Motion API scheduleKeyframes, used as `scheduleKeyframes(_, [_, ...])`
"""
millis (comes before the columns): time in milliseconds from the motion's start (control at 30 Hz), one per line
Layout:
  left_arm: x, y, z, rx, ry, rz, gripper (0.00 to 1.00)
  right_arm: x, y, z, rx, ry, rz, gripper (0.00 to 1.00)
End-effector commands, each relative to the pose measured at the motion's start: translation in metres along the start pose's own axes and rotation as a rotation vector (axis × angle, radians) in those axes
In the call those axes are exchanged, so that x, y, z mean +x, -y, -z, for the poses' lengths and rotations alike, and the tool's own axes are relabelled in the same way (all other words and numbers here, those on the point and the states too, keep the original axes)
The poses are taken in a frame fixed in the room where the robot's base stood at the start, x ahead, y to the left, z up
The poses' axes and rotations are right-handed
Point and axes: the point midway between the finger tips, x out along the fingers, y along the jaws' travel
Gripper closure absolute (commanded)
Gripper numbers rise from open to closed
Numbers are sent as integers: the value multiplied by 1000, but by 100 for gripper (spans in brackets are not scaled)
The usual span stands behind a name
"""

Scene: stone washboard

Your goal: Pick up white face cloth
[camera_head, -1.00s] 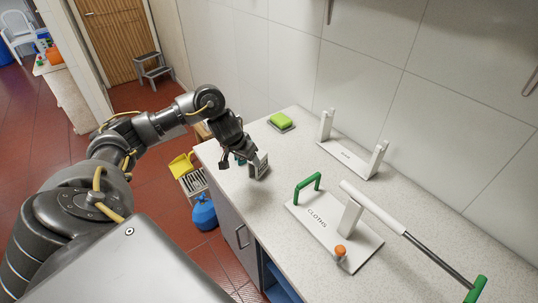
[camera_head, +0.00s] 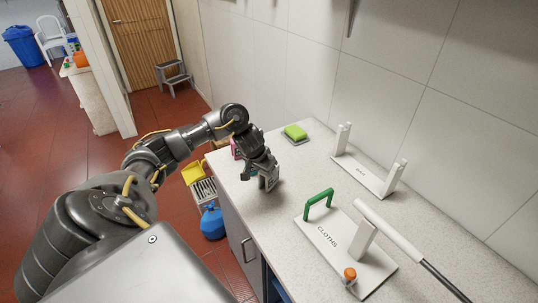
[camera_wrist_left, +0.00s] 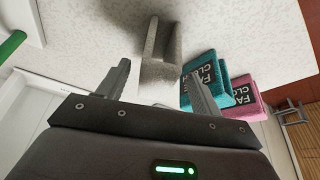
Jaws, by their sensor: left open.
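In the left wrist view, a whitish-grey folded cloth (camera_wrist_left: 158,55) stands between the two fingers of my left gripper (camera_wrist_left: 160,70). The fingers are apart, with visible space on both sides of the cloth. A teal face cloth (camera_wrist_left: 215,68) lies just right of the right finger, and a pink face cloth (camera_wrist_left: 250,112) lies beyond it. In the head view, my left gripper (camera_head: 268,182) points down at the counter's left part and mostly hides the cloths. A bit of the pink cloth (camera_head: 235,149) shows behind the wrist. My right gripper is not in view.
A green sponge (camera_head: 295,132) and a second white stand (camera_head: 365,177) are near the wall.

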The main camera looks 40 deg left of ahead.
Motion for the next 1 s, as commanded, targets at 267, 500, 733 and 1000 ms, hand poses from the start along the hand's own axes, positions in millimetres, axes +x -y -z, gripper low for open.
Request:
scheduleKeyframes(267, [39, -2, 4, -2, 4, 0, 35, -5, 2, -8, 1, 10, 3, 56])
scheduleKeyframes(500, [49, -1, 4, 0, 0, 1, 35, -5, 2, -9, 0, 13, 2, 56])
scheduleKeyframes(733, [49, -1, 4, 0, 1, 1, 49, -5, -1, -10, -1, 14, -1, 56])
scheduleKeyframes(1000, [49, -1, 4, 0, 0, 1, 84, -5, -3, -9, -2, 13, -4, 56])
